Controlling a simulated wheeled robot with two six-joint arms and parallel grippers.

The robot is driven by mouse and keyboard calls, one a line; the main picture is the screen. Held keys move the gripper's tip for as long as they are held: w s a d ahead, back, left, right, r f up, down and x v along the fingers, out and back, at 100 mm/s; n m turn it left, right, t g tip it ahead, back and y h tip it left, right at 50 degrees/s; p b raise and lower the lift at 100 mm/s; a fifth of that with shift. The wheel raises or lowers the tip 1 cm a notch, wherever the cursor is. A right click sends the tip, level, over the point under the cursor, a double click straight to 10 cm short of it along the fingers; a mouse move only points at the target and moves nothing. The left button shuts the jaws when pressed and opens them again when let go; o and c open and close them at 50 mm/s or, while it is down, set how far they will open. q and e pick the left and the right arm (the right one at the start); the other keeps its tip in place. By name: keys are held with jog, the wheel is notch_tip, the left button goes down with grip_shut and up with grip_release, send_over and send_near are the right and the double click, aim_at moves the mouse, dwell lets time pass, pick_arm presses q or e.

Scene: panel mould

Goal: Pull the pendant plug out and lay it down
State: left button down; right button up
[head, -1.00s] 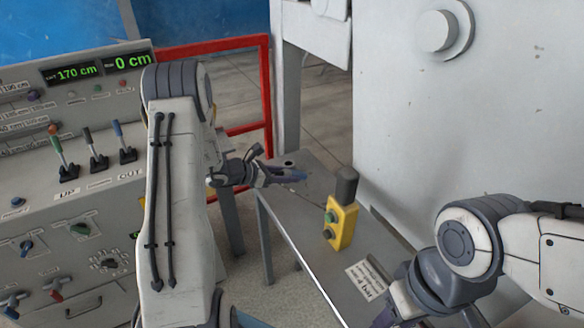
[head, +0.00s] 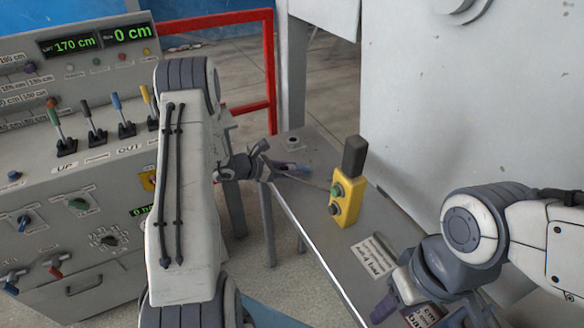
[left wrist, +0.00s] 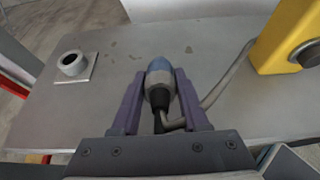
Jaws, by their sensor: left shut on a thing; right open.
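My left gripper (head: 300,169) is shut on the pendant plug (left wrist: 160,78), a grey body with a blue tip and a black cable boot. In the left wrist view the plug sits between the purple fingers, low over the grey shelf; I cannot tell whether it touches. The round socket (left wrist: 73,63) stands on a plate on the shelf, empty and apart from the plug; it also shows in the head view (head: 293,140). A grey cable (left wrist: 222,82) runs from the plug towards the yellow pendant (head: 346,200). My right gripper (head: 392,309) is open near the bottom edge, partly cut off.
The grey shelf (head: 318,222) has a labelled plate (head: 373,256) in front of the pendant. A grey panel wall (head: 430,100) rises behind it. A control desk (head: 75,215) with levers stands at the left, and a red rail (head: 271,60) beyond. Bare shelf lies around the socket.

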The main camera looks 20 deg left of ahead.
dwell(0.4)
pick_arm(q)
jog(key=shift+c, duration=1.7)
grip_release()
